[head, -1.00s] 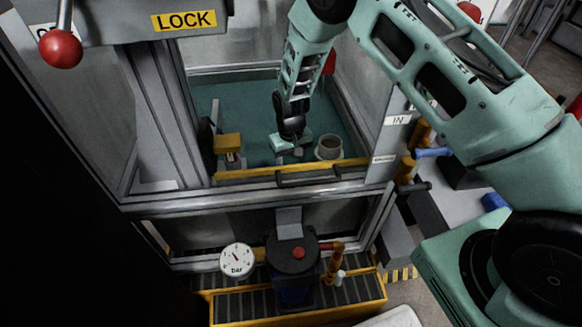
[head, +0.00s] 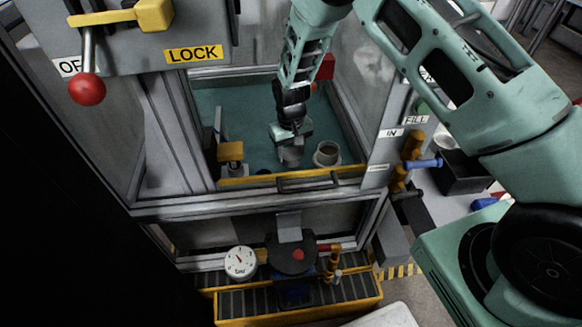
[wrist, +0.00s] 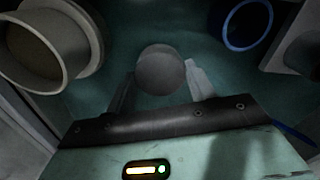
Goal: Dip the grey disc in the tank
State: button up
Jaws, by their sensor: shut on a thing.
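My gripper (head: 291,142) points down inside the framed enclosure, over its teal floor. It also shows in the wrist view (wrist: 161,76), with one finger on each side of the round grey disc (wrist: 160,70). It is shut on the disc. In the head view a grey piece below the fingers is small and partly hidden by the gripper. A beige round vessel (head: 327,153) stands close to the right of the gripper; it shows at upper left in the wrist view (wrist: 38,52). A dark vessel with a blue rim (wrist: 246,24) is at upper right there. I cannot tell which is the tank.
A yellow-topped fixture (head: 230,152) stands left of the gripper. A yellow front rail (head: 250,181) with a dark handle (head: 308,184) edges the enclosure. Side walls stand close around. A red-knobbed lever (head: 87,88) hangs at upper left, near a LOCK label.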

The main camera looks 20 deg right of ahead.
aim_at(291, 154)
notch_tip(291, 154, up, 12)
jog(key=p, duration=0.8)
dwell(1.1)
jog(key=s+d+r+p, duration=0.2)
jog(key=s+d+r, duration=0.2)
jog(key=d, duration=0.2)
jog(key=s+d+r+m+p, duration=0.1)
jog(key=s+d+r+p, duration=0.1)
jog(key=s+d+r, duration=0.2)
jog(key=shift+d+r, duration=0.45)
jog(key=shift+d, duration=0.5)
